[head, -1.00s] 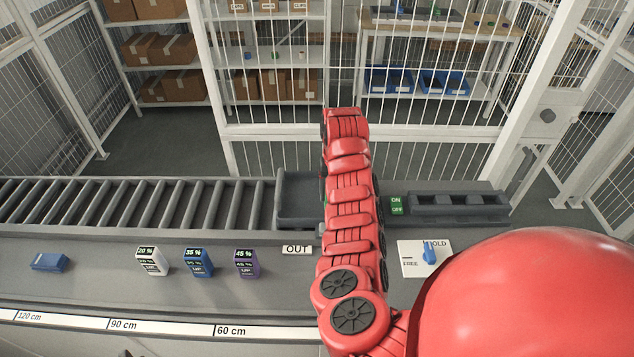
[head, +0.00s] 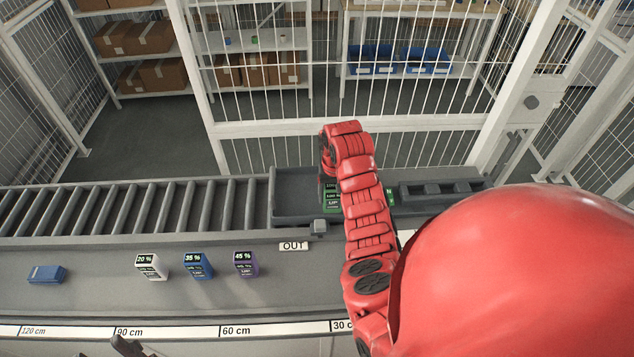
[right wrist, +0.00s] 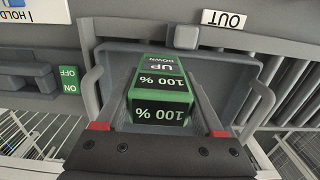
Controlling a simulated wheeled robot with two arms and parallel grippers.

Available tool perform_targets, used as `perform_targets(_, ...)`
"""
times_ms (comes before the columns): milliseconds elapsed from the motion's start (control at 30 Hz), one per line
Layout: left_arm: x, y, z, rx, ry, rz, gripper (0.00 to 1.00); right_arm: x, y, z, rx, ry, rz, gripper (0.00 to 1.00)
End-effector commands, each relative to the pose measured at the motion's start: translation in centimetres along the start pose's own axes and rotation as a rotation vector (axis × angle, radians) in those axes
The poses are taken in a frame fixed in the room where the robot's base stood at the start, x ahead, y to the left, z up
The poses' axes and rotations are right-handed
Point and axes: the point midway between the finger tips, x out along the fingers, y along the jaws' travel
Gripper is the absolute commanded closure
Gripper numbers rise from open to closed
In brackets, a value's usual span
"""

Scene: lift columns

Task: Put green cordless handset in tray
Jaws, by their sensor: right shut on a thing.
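The green cordless handset (head: 332,199) shows beside my red right arm in the head view. In the right wrist view the handset (right wrist: 160,100) has dark displays reading 100 % and an UP/DOWN label. My right gripper (right wrist: 158,112) is shut on it, one finger on each side. The grey tray (head: 292,205) is at the conveyor's end, and its floor and walls also show in the right wrist view (right wrist: 222,77). The handset is over the tray; I cannot tell whether it touches the floor.
White (head: 150,266), blue (head: 198,265) and purple (head: 245,263) handsets stand on the counter, with a blue object (head: 46,274) farther left. The roller conveyor (head: 130,208) meets the tray's left side. A dark slotted holder (head: 440,193) is to the right. White mesh fencing (head: 400,95) is behind.

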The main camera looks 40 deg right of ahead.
Motion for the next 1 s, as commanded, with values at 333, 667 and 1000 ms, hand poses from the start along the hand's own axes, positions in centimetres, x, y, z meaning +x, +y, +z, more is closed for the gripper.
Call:
perform_targets(333, -6.3, 0.3, 1.1, 0.0, -0.001, 0.0, 0.5, 1.3, -2.1, -4.9, -0.002, 0.003, 0.0, 1.0)
perform_targets(667, -10.8, 0.5, 1.8, 0.0, -0.001, 0.0, 0.5, 1.4, -3.7, -8.5, 0.001, 0.001, -0.002, 1.0)
perform_targets(1000, -11.6, 0.6, 2.0, 0.0, -0.001, 0.0, 0.5, 1.2, -4.0, -9.2, -0.001, -0.002, 0.005, 1.0)
